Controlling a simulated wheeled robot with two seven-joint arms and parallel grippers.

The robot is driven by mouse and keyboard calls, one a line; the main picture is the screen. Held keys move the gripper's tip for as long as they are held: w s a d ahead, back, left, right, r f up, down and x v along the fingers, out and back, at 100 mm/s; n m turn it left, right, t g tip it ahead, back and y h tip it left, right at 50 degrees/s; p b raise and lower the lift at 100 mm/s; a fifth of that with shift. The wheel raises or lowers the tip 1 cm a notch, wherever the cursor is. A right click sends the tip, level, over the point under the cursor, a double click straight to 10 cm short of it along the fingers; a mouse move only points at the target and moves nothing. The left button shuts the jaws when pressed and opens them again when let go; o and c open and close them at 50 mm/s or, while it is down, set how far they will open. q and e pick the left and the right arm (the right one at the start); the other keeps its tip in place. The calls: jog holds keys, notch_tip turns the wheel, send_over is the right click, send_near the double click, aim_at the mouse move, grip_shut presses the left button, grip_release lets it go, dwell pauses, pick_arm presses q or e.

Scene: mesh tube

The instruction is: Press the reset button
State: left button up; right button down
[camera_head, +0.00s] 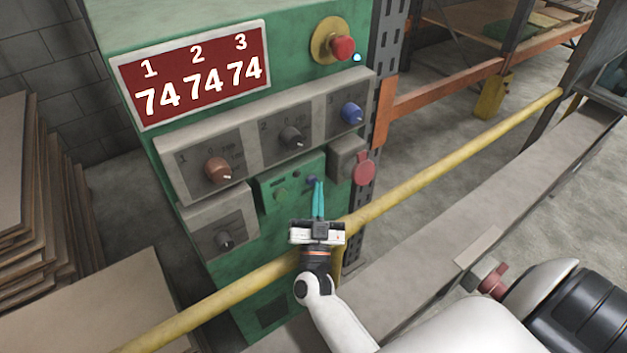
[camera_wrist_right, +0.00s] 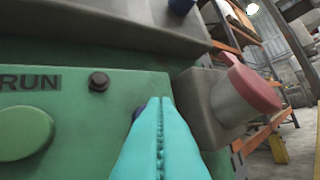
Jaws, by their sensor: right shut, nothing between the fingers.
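The green machine cabinet (camera_head: 290,245) carries a small green sub-panel (camera_head: 268,198) with a green round button, which shows large in the right wrist view (camera_wrist_right: 25,133) under the word RUN. A small blue-purple button (camera_head: 312,180) sits at this panel's right side. It is mostly hidden behind my fingertips in the right wrist view, and no label on it is readable. My right gripper (camera_head: 318,184) is shut and empty, with its teal fingers (camera_wrist_right: 158,105) pointing at the blue-purple button. I cannot tell whether they touch it. My left gripper is not in view.
A red mushroom button (camera_head: 342,47) sits at the cabinet's top right. A grey box with a red round part (camera_head: 364,168) juts out just right of my fingers. Three knobs line the panel above. A yellow rail (camera_head: 445,157) crosses in front of the cabinet, under my right wrist.

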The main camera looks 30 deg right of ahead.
jog(key=shift+s, duration=0.1)
jog(key=s+p, duration=0.1)
jog(key=s, duration=0.2)
jog(key=s+p, duration=0.1)
jog(key=s, duration=0.1)
jog(key=shift+s+d, duration=0.2)
jog(key=shift+s, duration=0.2)
jog(key=shift+f, duration=0.1)
dwell(0.7)
